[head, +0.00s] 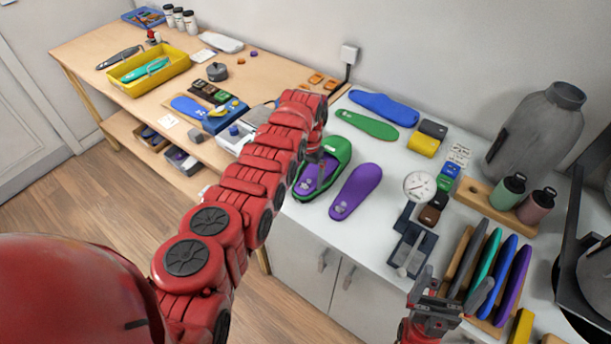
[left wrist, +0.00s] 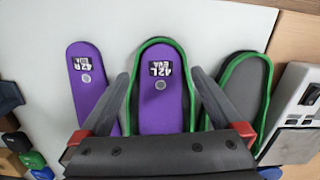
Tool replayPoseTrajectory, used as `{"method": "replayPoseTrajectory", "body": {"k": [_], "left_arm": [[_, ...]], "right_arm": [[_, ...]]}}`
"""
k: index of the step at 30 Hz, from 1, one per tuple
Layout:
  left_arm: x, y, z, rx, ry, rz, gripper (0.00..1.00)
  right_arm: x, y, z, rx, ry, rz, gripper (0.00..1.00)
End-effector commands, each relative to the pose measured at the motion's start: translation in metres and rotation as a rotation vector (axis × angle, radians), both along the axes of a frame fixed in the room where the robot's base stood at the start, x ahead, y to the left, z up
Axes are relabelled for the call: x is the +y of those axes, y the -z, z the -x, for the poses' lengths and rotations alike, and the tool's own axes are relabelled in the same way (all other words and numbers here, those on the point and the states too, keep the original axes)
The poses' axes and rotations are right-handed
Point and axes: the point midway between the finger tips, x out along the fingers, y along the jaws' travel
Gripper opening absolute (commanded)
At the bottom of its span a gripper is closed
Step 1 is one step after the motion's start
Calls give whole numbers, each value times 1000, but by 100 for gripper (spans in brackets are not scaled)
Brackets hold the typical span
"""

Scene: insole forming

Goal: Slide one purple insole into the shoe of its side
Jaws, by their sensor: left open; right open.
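A green-rimmed shoe (head: 340,150) stands near the worktop's front edge, with a purple insole (head: 308,180) marked 42L within its rim. In the left wrist view, that insole (left wrist: 160,97) lies between the spread fingers of my left gripper (left wrist: 160,76), which is open and holds nothing. A second purple insole (head: 356,191), marked 42R in the left wrist view (left wrist: 90,85), lies flat beside the shoe. Another green-rimmed shoe (left wrist: 240,90) with a dark, empty inside is in the left wrist view; my arm hides it in the head view. My right gripper (head: 434,293) is open and empty.
Blue (head: 384,107) and green (head: 367,124) insoles lie behind the shoe. A dial gauge (head: 419,187) and a rack of coloured insoles (head: 490,262) stand to the right. A wooden table (head: 85,48) with a yellow tray (head: 150,68) is at left.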

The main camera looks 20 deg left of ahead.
Motion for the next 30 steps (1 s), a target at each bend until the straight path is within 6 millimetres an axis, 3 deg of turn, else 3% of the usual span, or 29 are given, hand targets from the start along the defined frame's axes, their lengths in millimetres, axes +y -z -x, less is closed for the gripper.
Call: {"method": "replayPoseTrajectory", "body": {"k": [8, 11, 18, 22, 30], "left_arm": [[0, -12, -3, -4, 0, 1, 100], [-1, -28, -5, -8, 0, 2, 100], [-3, -93, -11, -7, 0, -2, 100], [-4, -118, -12, -6, -1, -2, 100], [-5, -145, -14, 0, 0, 0, 100]], "right_arm": [[0, 5, 0, 0, 0, 0, 100], [0, 10, 0, 0, 0, 0, 100], [0, 37, 0, 0, 0, 0, 100], [0, 44, 0, 0, 0, 0, 100], [0, 52, 0, 0, 0, 0, 100]]}}
